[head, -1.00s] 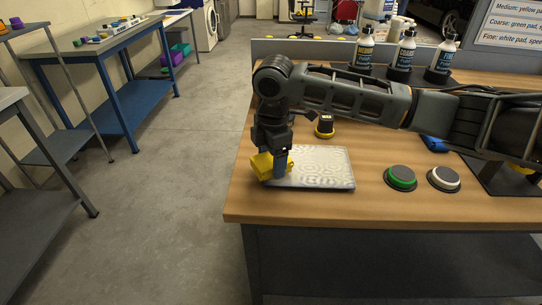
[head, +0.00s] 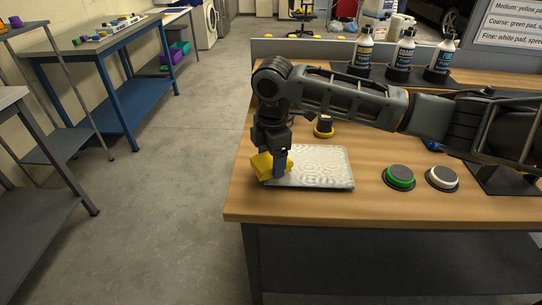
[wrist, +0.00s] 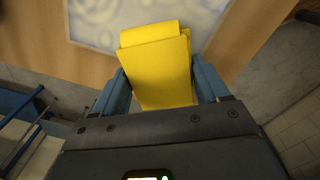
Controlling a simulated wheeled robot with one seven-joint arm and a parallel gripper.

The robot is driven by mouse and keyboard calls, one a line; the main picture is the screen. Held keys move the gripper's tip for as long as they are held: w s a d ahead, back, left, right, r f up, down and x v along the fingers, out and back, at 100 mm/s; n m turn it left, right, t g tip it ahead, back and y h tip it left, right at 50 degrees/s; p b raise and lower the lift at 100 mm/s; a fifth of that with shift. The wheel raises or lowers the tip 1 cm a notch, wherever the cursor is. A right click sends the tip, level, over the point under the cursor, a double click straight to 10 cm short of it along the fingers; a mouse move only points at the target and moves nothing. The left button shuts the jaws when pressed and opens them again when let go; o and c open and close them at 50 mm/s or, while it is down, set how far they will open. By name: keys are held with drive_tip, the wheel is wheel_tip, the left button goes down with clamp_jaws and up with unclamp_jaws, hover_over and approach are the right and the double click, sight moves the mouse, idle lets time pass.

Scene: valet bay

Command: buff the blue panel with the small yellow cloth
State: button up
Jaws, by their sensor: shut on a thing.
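The small yellow cloth (head: 264,165) is folded and held in my gripper (head: 279,166), whose blue fingers are shut on it. In the wrist view the cloth (wrist: 158,70) fills the space between my gripper's fingers (wrist: 162,85). A panel (head: 322,168) with pale grey-white swirl marks lies flat on the wooden bench; it looks whitish, with no clear blue showing. The cloth is at the panel's left edge. I cannot tell whether it touches the surface. In the wrist view the panel (wrist: 88,22) shows beyond the cloth.
On the bench (head: 290,208) are a green-ringed pad (head: 399,177), a white-ringed pad (head: 442,178) and a yellow-based black item (head: 324,126). Three bottles (head: 405,52) stand at the back right. The bench's left edge is close to my gripper. A blue item is partly hidden behind my arm.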

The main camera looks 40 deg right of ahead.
sight(299, 173)
drive_tip(key=shift+f, duration=0.7)
idle(1.6)
drive_tip(key=shift+s+d+r+p, duration=0.1)
drive_tip(key=shift+s+d+p, duration=0.4)
drive_tip(key=shift+s+d, duration=2.95)
drive_tip(key=shift+s, duration=0.2)
drive_tip(key=shift+s+d, duration=0.7)
drive_tip(key=shift+s, duration=0.2)
drive_tip(key=shift+s+d, duration=1.2)
drive_tip(key=shift+s, duration=0.1)
drive_tip(key=shift+d, duration=0.1)
drive_tip(key=shift+s+d+r+b, duration=0.1)
drive_tip(key=shift+s+d+b, duration=0.3)
drive_tip(key=shift+s+d, duration=0.85)
drive_tip(key=shift+w+a+f+p, duration=0.2)
drive_tip(key=shift+w+a+p, duration=0.4)
drive_tip(key=shift+w+a, duration=2.35)
drive_tip(key=shift+w+a+r+p, duration=0.1)
drive_tip(key=shift+w+a+p, duration=0.35)
drive_tip(key=shift+w+a, duration=0.95)
